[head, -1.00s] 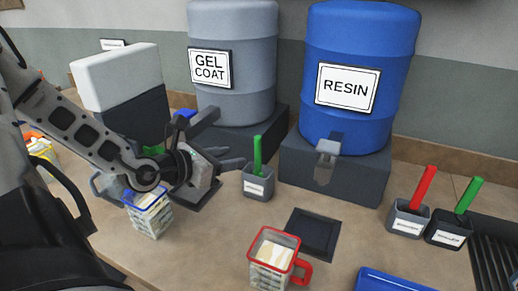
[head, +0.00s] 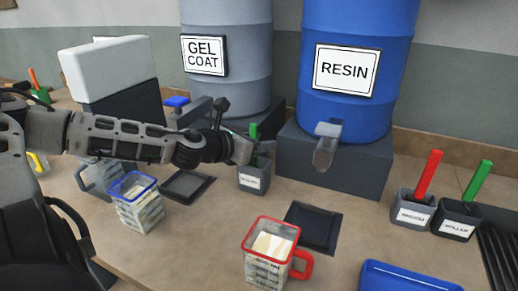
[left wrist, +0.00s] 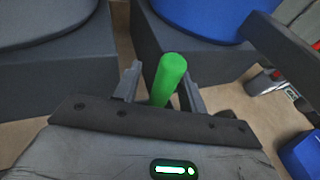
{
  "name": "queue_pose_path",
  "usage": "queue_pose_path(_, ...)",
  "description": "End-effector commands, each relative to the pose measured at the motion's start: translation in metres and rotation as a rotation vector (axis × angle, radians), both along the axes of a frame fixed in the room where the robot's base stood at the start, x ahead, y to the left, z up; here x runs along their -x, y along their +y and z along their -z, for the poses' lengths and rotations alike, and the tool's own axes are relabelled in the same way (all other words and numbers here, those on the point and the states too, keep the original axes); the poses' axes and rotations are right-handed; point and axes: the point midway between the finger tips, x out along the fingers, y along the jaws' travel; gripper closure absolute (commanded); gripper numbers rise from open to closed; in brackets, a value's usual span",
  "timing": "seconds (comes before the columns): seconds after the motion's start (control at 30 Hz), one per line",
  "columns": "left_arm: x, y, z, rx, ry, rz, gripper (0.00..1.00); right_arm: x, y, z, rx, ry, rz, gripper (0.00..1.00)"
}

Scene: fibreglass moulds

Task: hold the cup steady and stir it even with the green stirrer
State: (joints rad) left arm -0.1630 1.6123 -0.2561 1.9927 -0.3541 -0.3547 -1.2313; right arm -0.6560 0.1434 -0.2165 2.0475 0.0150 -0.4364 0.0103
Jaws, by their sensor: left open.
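The green stirrer (head: 253,131) stands in a small grey labelled holder (head: 254,178) in front of the drums. My left gripper (head: 243,150) is at the stirrer and partly hides it. In the left wrist view the stirrer's green handle (left wrist: 168,78) stands between the fingers of the open left gripper (left wrist: 161,90). A red-rimmed clear cup (head: 268,262) with a red handle and pale contents stands at the front middle. A blue-rimmed clear cup (head: 139,207) stands farther left. My right gripper is not in view.
A blue resin drum (head: 358,75) and a grey gel coat drum (head: 228,60) stand on dark blocks at the back. Dark square pads (head: 312,228) lie on the bench. Holders with a red stick (head: 430,175) and another green stick (head: 477,181) stand right, near a blue tray (head: 405,277).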

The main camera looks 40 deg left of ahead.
Motion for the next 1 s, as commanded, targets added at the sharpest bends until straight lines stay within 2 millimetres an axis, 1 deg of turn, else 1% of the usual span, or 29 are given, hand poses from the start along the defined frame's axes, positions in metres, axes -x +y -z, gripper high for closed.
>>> queue_pose_path(0.27, 0.0, 0.0, -0.001, -0.001, 0.0, 0.001, 0.59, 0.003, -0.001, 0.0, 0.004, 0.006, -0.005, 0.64)
queue_pose_path(0.37, 0.0, 0.0, -0.001, -0.001, 0.0, 0.001, 0.84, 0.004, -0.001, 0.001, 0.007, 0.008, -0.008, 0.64)
queue_pose_path(0.4, 0.0, 0.0, -0.001, -0.001, 0.0, 0.001, 0.95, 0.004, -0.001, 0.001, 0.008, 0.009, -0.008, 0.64)
queue_pose_path(0.43, 0.0, 0.0, -0.001, -0.001, 0.0, 0.001, 1.0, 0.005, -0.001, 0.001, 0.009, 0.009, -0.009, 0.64)
queue_pose_path(0.57, -0.001, 0.0, -0.001, -0.001, -0.001, 0.001, 1.0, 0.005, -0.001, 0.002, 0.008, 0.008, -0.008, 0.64)
queue_pose_path(0.63, -0.001, 0.0, -0.005, -0.001, -0.001, 0.001, 1.0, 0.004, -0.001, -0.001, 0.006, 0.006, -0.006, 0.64)
queue_pose_path(1.0, -0.001, 0.0, -0.036, -0.001, -0.001, 0.001, 1.0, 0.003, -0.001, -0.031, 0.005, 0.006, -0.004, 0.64)
